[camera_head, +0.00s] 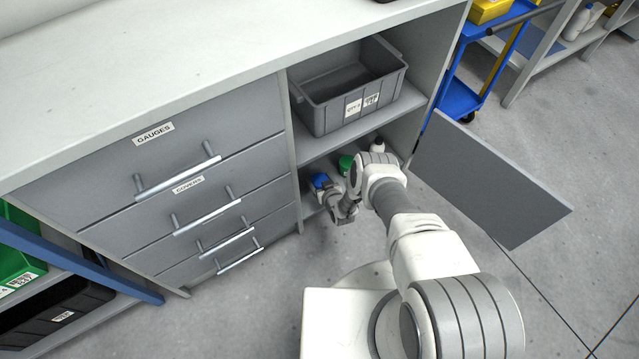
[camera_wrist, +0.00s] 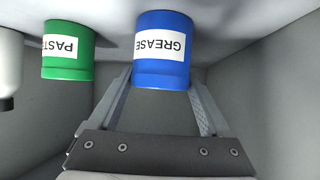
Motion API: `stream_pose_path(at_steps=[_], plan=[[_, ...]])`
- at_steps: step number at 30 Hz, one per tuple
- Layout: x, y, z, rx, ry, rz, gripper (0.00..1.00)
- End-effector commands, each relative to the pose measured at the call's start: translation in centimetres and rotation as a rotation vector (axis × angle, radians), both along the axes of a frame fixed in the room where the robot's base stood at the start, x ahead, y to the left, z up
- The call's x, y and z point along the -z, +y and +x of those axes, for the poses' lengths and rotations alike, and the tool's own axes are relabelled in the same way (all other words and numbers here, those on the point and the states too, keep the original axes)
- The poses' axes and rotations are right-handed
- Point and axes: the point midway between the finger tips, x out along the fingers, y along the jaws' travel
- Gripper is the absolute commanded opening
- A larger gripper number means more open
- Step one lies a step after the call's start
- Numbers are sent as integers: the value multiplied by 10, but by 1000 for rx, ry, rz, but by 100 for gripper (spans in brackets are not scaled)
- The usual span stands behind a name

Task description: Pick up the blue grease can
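The blue grease can (camera_wrist: 160,72) stands on the lower shelf of the open cabinet, and its label reads GREASE upside down in the wrist view. In the head view only a bit of the blue can (camera_head: 321,180) shows beside my arm. My gripper (camera_wrist: 161,88) is open, with one finger on each side of the can. Some space shows between the right finger and the can; the left finger is close to its edge, and I cannot tell if it touches.
A green can (camera_wrist: 68,52) labelled PAST stands beside the blue one. A white bottle (camera_head: 377,146) is further along. A grey bin (camera_head: 350,88) sits on the shelf above. The cabinet door (camera_head: 485,180) stands open at right. Drawers (camera_head: 190,170) are at left.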

Motion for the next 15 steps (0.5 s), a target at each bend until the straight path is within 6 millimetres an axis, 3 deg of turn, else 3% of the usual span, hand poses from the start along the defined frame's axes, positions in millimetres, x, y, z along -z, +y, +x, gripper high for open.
stream_pose_path(at_steps=[2, 11, 15], plan=[[0, 0, 0, 0, 0, 0, 66], [0, 0, 0, 0, 0, 0, 12], [-1, 0, 1, 0, -2, 1, 9]])
